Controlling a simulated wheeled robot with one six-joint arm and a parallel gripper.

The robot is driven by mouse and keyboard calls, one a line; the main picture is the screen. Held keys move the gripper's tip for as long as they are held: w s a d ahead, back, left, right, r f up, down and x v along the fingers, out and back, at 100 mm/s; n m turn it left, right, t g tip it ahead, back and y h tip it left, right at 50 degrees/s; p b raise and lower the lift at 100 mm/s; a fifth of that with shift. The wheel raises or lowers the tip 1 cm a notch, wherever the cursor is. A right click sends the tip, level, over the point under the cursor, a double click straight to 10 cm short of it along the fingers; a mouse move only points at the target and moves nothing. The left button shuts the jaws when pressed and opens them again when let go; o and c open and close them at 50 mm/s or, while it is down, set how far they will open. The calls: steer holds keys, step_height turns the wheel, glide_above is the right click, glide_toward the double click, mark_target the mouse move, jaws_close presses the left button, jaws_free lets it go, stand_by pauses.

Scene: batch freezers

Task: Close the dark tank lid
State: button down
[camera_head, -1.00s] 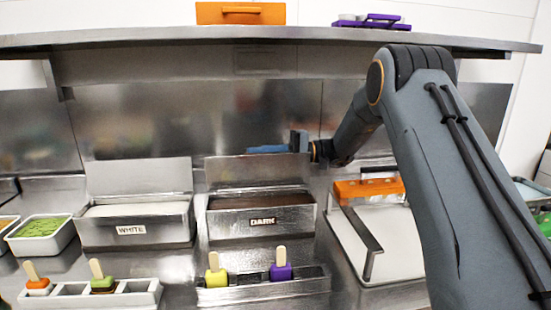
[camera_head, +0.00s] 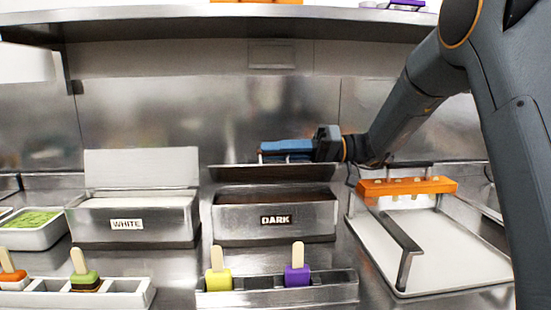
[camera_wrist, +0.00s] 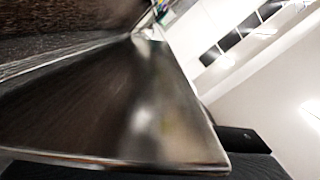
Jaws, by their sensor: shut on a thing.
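The dark tank (camera_head: 300,222), a steel box labelled DARK, stands mid-picture in the head view with brown contents. Its hinged steel lid (camera_head: 235,174) is partly open, tilted forward over the tank, lower than the white tank's lid. My gripper (camera_head: 287,150), with blue fingers, reaches in from the right at the lid's upper edge and is shut on it. In the wrist view the lid (camera_wrist: 130,100) fills the middle as a shiny plate, with brown contents (camera_wrist: 60,20) at upper left. The fingers' exact contact is hidden.
The white tank (camera_head: 160,222) stands left with its lid (camera_head: 140,167) up. In front are popsicle holders (camera_head: 330,290) with yellow and purple pops. Right is a tray (camera_head: 450,265) with an orange mold (camera_head: 410,187). A shelf (camera_head: 200,24) runs above.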

steer(key=shift+s+f+b, duration=0.15)
steer(key=shift+s+b, duration=0.15)
steer(key=shift+s, duration=0.05)
stand_by(0.3)
steer(key=c, duration=1.8)
jaws_free()
steer(key=shift+d, duration=0.1)
steer(key=shift+o, duration=0.2)
step_height(320, 180, up, 10)
steer(key=shift+r+b, duration=0.1)
steer(key=shift+b, duration=0.4)
